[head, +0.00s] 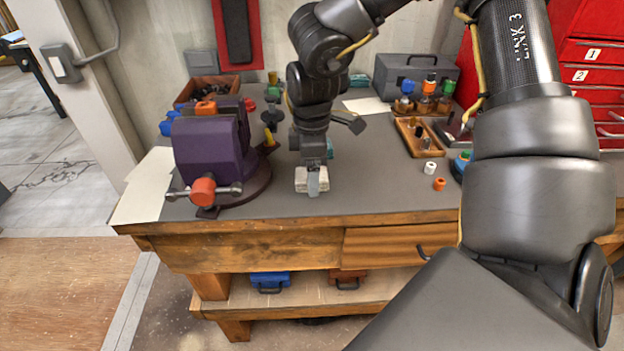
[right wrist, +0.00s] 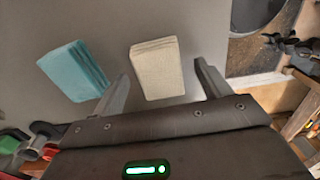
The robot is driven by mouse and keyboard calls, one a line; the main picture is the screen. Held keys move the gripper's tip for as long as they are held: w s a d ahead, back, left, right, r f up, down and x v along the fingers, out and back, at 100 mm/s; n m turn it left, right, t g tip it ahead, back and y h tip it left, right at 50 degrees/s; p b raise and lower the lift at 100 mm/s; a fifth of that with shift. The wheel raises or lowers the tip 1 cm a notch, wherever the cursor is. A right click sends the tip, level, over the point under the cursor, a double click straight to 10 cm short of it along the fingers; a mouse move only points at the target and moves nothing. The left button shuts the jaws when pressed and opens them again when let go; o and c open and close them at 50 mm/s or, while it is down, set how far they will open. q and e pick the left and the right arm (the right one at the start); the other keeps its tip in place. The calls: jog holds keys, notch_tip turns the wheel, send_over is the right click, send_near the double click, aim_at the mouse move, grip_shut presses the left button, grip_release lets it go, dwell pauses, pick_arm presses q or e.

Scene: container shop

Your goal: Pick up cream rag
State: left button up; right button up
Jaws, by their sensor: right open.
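The cream rag (head: 302,186) is a folded stack lying flat on the grey workbench top near its front edge. It also shows in the right wrist view (right wrist: 157,72), lying between and just beyond my two fingertips. My right gripper (head: 313,182) points down over the rag, and its near finger hides part of it. It is open in the right wrist view (right wrist: 162,74), with a gap to the rag on each side. I cannot tell the exact height of the fingertips above the bench. My left gripper is not in view.
A folded teal rag (right wrist: 73,70) lies beside the cream one. A purple vise (head: 212,150) stands left of my gripper. A wooden tray (head: 417,137), a white cap (head: 430,168) and an orange cap (head: 439,184) are to the right. The bench's front edge (head: 300,221) is close.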

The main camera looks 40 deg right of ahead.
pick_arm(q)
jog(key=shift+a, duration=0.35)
pick_arm(e)
jog(key=c, duration=1.1)
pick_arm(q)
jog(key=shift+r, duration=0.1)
pick_arm(e)
jog(key=shift+o, duration=0.2)
jog(key=shift+r, duration=0.15)
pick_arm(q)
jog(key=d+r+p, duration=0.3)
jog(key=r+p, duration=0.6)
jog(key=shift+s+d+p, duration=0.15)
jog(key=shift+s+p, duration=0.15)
pick_arm(e)
notch_tip(320, 180, up, 18)
